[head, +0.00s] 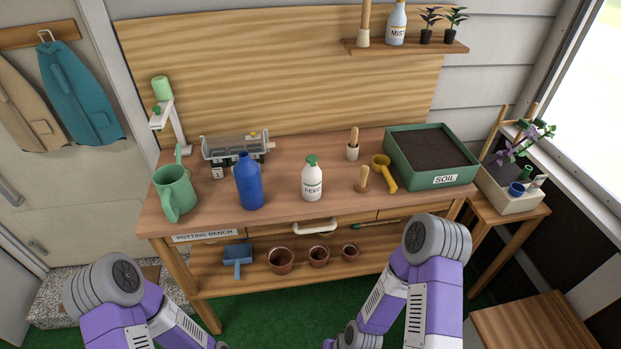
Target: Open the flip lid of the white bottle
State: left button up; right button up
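The white bottle (312,182) stands upright on the potting bench, near its middle. It has a green cap (311,161) and a label reading FEED. The cap looks shut, but its hinge is too small to make out. My two purple arms are low in the head view, in front of the bench and well apart from the bottle. Both grippers are out of the picture or hidden behind the arm links.
A blue bottle (249,182) stands left of the white bottle, with a green watering can (175,192) further left. A wooden-handled tool (362,180), a yellow scoop (384,173) and a soil box (431,158) are to the right. The bench front (290,213) before the bottle is clear.

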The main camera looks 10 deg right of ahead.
aim_at(312, 159)
jog(key=k, duration=0.5)
jog(key=z, duration=1.75)
jog(key=i, duration=1.2)
jog(key=u, duration=2.3)
jog(key=i, duration=0.5)
jog(key=u, duration=0.05)
